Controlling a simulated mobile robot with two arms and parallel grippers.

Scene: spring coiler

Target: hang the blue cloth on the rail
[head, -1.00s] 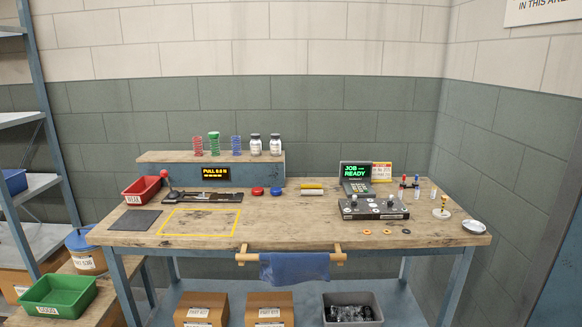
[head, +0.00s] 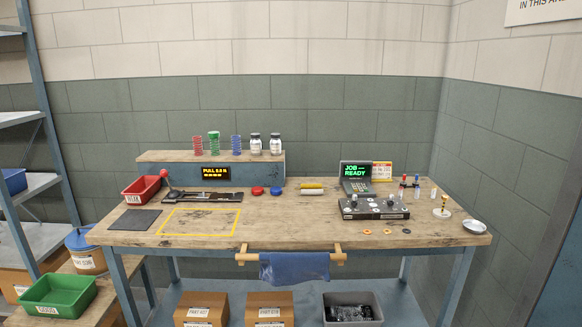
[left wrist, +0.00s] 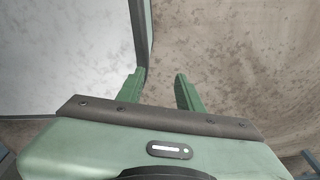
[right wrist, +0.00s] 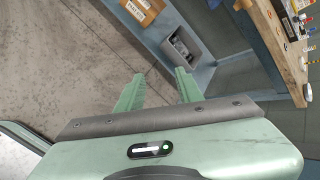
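The blue cloth (head: 294,268) hangs over the wooden rail (head: 247,257) at the workbench's front edge, between the two rail brackets. Its lower part drapes below the rail. My left gripper (left wrist: 160,78) is open and empty in the left wrist view, over bare floor. My right gripper (right wrist: 158,80) is open and empty in the right wrist view, with floor and the bench's lower shelf beyond it. Neither gripper shows in the head view, and both are away from the cloth.
The workbench (head: 200,245) carries a red bin (head: 141,189), a lever device, a control box (head: 373,208) and small parts. Cartons (head: 201,308) and a grey bin (head: 352,308) stand on the lower shelf. A green bin (head: 58,296) stands at left. Space before the rail is clear.

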